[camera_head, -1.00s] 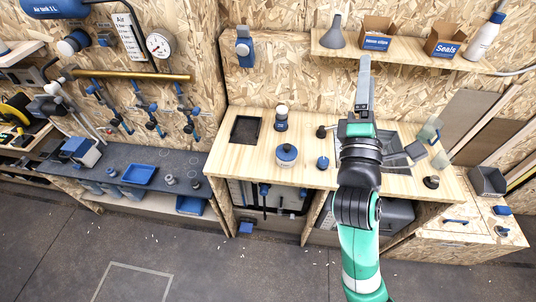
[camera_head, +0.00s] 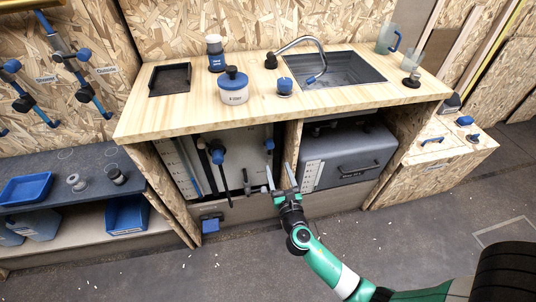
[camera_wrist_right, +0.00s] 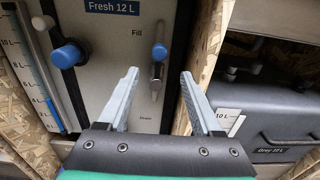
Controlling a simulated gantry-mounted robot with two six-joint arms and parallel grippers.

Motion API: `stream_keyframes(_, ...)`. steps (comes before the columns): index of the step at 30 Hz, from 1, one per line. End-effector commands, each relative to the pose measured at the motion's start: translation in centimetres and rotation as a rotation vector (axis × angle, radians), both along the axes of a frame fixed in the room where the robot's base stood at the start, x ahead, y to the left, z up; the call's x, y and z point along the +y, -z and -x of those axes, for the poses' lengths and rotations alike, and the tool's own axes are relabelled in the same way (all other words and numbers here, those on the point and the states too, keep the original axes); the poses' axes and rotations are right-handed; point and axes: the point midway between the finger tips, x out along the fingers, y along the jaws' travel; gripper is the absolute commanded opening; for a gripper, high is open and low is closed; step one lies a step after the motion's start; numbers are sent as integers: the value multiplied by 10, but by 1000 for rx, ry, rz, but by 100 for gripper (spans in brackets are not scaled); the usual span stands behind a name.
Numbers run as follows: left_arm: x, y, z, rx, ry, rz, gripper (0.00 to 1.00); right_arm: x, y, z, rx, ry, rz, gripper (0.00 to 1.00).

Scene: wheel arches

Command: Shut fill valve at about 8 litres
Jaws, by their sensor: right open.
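The fresh-water tank (camera_head: 235,150), marked "Fresh 12 L" in the right wrist view (camera_wrist_right: 104,60), stands in the open cabinet under the counter. Its fill valve (camera_wrist_right: 158,55) has a blue-tipped handle over a metal body, below the word "Fill"; it also shows in the head view (camera_head: 269,147). A gauge strip (camera_wrist_right: 38,70) with litre marks runs along the tank's left; I cannot read the level surely. My right gripper (camera_head: 282,177) is open and empty in front of the tank's lower right. In the wrist view the valve appears between its fingers, apart from them. My left gripper is out of view.
A cabinet divider (camera_head: 292,145) stands just right of the valve. The grey-water tank (camera_head: 350,155) is beyond it. A larger blue knob (camera_wrist_right: 67,56) and dark pipe are on the fresh tank's left. The counter (camera_head: 200,110) overhangs above; open floor lies in front.

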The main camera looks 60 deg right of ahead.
Motion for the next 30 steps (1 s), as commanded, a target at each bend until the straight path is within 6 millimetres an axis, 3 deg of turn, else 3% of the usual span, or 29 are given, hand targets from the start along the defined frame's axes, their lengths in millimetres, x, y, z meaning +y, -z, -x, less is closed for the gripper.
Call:
stream_keyframes(5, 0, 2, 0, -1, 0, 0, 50, -10, -1, -9, -3, 1, 0, 66)
stream_keyframes(18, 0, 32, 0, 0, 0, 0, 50, -78, 0, -66, -3, 0, 0, 66)
stream_keyframes(30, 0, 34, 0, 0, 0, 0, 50, -89, -3, -75, -3, -2, 0, 66)
